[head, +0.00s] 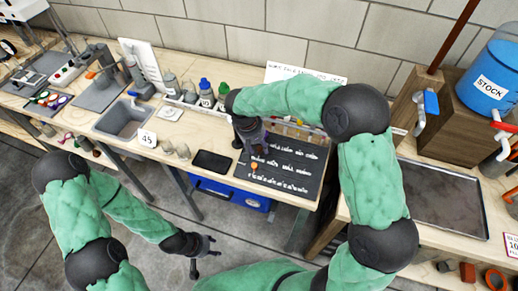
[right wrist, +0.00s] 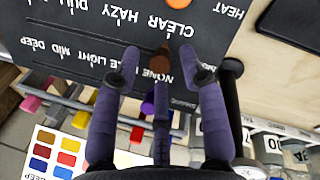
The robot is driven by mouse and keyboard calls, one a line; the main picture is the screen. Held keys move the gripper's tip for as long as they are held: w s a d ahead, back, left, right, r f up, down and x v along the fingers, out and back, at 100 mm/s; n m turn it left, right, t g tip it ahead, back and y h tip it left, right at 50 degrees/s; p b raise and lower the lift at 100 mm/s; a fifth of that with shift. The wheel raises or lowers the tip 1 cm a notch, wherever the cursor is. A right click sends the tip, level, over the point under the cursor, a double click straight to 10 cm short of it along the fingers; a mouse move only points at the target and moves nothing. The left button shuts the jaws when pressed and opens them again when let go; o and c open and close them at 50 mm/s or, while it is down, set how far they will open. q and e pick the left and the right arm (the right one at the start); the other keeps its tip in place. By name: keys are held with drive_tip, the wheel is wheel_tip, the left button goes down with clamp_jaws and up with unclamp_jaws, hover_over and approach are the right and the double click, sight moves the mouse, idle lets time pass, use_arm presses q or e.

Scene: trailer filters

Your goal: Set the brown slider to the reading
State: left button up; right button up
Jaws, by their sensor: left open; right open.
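The black panel (head: 290,160) with white lettered rows lies on the bench. In the right wrist view the panel (right wrist: 100,55) shows upside-down words, among them CLEAR, HAZY, LIGHT, MID, DEEP and NONE. The brown slider (right wrist: 162,57) stands near the NONE end of its row. My right gripper (right wrist: 158,58) is open, its fingers on either side of the brown slider; contact cannot be told. In the head view my right gripper (head: 255,150) is over the panel's left part. My left gripper (head: 207,254) is open and empty, above the floor in front of the bench.
An orange knob (right wrist: 178,14) sits on another row of the panel. A colour chart (right wrist: 58,153) and a rack with coloured blocks are beyond the panel. A dark flat slab (head: 212,162), bottles (head: 206,92) and a numbered card (head: 147,138) are to the left.

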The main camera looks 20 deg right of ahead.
sight(276, 158)
drive_tip(key=shift+d+f, duration=0.15)
drive_tip(key=shift+f, duration=0.55)
clamp_jaws()
drive_tip(key=shift+s+d+f, duration=0.1)
drive_tip(key=shift+s+d, duration=0.75)
drive_tip(key=shift+d, duration=0.3)
drive_tip(key=shift+s+d+f, duration=0.1)
drive_tip(key=shift+s+d, duration=0.75)
drive_tip(key=shift+d, duration=0.3)
unclamp_jaws()
drive_tip(key=shift+r, duration=0.1)
